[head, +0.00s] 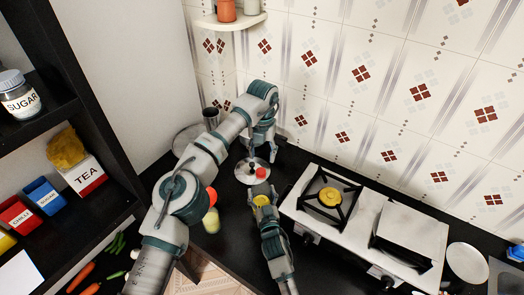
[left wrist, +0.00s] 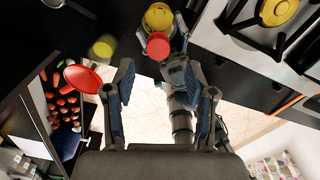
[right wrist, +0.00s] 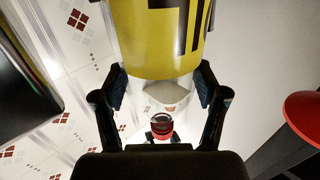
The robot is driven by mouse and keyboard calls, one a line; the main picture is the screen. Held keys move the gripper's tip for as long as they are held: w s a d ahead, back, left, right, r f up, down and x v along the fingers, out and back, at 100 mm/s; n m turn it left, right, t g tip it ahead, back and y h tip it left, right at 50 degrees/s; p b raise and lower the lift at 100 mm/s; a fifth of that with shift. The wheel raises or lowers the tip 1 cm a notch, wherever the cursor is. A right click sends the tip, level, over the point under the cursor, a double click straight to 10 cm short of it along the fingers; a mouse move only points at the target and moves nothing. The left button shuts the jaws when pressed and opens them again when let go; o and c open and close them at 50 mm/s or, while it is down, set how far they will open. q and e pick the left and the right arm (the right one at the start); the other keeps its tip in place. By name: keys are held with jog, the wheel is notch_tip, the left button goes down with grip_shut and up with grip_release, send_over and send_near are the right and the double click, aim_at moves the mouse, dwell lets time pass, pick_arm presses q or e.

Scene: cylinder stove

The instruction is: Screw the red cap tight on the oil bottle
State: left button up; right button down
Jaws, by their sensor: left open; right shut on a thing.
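The oil bottle (right wrist: 165,35) is yellow with black lettering and sits between the fingers of my right gripper (right wrist: 162,95). It also shows in the left wrist view (left wrist: 160,17). The red cap (head: 261,173) is at the bottle's top end, and its round top (left wrist: 158,45) faces my left wrist camera. I cannot tell how tightly it sits. My right gripper also shows in the head view (head: 263,198), shut on the bottle. My left gripper (left wrist: 160,100) is open and empty, above and behind the cap, with nothing between its fingers.
A pale yellow container (head: 211,222) with a red top (left wrist: 83,78) stands left of the bottle, partly behind my left arm. The white stove (head: 300,215) is close on the right. Shelves (head: 115,185) stand at left.

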aim_at(262, 170)
pick_arm(q)
jog(key=n, duration=0.5)
jog(key=shift+r+n, duration=0.15)
jog(key=shift+n, duration=0.15)
jog(key=n, duration=0.5)
jog(key=shift+r+n, duration=0.1)
jog(key=shift+n, duration=0.2)
jog(key=n, duration=0.5)
jog(key=shift+r, duration=0.15)
jog(key=n, duration=0.6)
jog(key=shift+r+n, duration=0.1)
jog(key=shift+n, duration=0.3)
jog(key=shift+s+f, duration=0.15)
jog(key=shift+f, duration=1.85)
jog(key=shift+s+f, duration=0.1)
jog(key=shift+f, duration=1.9)
